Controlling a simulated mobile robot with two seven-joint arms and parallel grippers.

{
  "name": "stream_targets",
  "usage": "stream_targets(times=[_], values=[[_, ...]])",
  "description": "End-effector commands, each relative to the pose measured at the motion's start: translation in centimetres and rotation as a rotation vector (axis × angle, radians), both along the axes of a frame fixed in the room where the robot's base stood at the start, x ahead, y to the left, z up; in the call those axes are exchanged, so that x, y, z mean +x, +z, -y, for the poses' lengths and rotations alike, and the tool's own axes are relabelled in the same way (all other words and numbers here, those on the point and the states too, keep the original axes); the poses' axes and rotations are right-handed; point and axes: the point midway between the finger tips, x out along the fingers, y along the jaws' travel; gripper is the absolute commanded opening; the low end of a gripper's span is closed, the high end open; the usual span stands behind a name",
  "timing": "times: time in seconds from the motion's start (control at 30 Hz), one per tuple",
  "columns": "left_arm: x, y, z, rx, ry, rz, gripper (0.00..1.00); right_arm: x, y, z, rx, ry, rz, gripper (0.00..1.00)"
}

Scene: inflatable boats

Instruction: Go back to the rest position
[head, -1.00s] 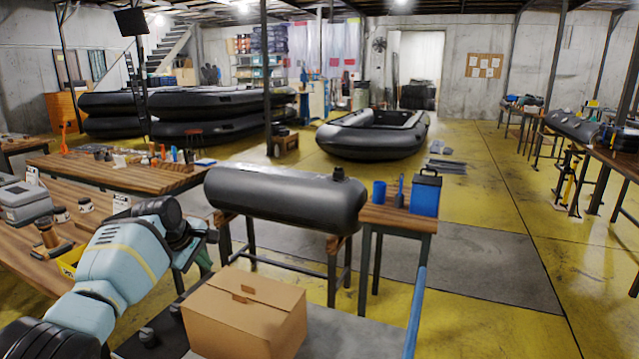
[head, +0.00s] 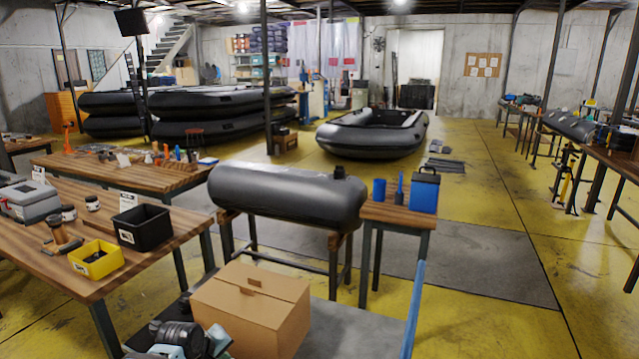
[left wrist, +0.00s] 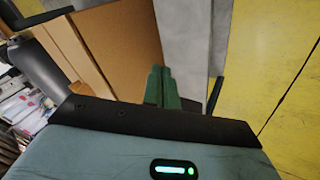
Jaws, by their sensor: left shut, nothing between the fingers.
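My left gripper shows in the left wrist view (left wrist: 160,72). Its two green fingers are together with nothing between them. In the head view, my left arm is folded low at the bottom edge, left of the cardboard box (head: 252,307), and its fingers cannot be made out clearly. In the left wrist view, the brown face of the box (left wrist: 120,50) lies just beyond the fingers; whether they touch cannot be told. My right gripper is not in view.
A wooden workbench (head: 150,232) at the left holds a yellow bin (head: 96,259) and a black bin (head: 143,228). A dark grey tube (head: 285,194) lies on a stand ahead, beside a small table with a blue container (head: 424,192).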

Motion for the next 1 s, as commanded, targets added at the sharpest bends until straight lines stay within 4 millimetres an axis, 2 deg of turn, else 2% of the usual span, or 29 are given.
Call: stream_targets(times=[0.03, 0.2, 0.4, 0.5, 0.63, 0.77, 1.0], values=[[-1.8, -2.0, 0.5, 0.017, -0.034, 0.009, 0.00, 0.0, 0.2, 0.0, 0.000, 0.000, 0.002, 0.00], [-7.5, -7.2, 1.6, 0.083, -0.148, 0.058, 0.00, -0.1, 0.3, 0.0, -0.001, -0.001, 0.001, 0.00], [-15.0, -11.6, 2.7, 0.160, -0.272, 0.118, 0.00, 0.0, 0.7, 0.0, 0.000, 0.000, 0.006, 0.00], [-19.0, -13.1, 3.2, 0.199, -0.331, 0.149, 0.00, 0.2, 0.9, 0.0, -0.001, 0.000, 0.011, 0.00], [-24.4, -14.3, 3.6, 0.252, -0.402, 0.187, 0.00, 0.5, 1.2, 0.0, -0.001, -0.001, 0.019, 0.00], [-29.7, -14.7, 3.9, 0.307, -0.471, 0.228, 0.00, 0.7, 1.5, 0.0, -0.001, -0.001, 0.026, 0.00], [-39.2, -13.2, 3.9, 0.424, -0.592, 0.297, 0.00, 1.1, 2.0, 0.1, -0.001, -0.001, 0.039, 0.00]])
